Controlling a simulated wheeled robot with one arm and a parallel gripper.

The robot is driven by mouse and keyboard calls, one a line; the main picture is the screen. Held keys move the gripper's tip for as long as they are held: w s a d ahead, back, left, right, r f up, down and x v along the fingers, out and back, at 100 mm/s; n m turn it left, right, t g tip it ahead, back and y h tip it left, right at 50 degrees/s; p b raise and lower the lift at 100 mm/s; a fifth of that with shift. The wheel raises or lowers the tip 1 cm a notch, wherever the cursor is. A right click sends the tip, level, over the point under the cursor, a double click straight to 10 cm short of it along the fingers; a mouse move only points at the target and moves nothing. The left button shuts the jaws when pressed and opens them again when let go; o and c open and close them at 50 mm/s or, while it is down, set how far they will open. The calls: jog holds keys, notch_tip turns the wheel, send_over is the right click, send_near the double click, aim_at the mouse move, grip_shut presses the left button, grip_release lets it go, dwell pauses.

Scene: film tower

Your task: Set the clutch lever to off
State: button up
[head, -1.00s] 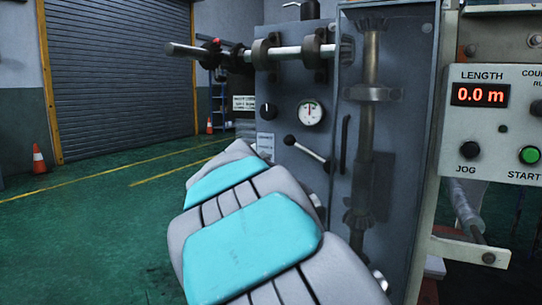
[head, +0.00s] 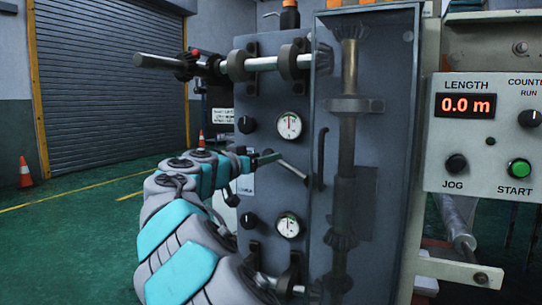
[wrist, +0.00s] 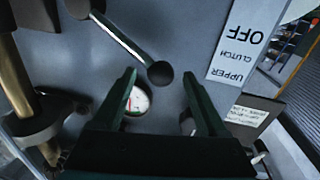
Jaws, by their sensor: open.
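The clutch lever (head: 293,169) is a pale metal rod on the grey machine panel, between two round gauges. In the head view it slants from a pivot at lower right up to the left, and its knob end is hidden by my gripper (head: 265,158). In the wrist view the lever rod (wrist: 122,38) ends in a dark ball knob (wrist: 160,73). My gripper (wrist: 159,82) is open, with one finger on each side of the knob near the fingertips. I cannot tell whether either finger touches it. A white label (wrist: 241,43), upside down here, reads "UPPER CLUTCH OFF".
The upper gauge (head: 288,126) and lower gauge (head: 288,226) sit close above and below the lever. A clear-fronted shaft cabinet with a dark handle (head: 321,158) stands to the right. A horizontal shaft (head: 210,64) juts out above. Open green floor (head: 70,230) lies left.

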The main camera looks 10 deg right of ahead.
jog(key=shift+x, duration=1.55)
grip_shut()
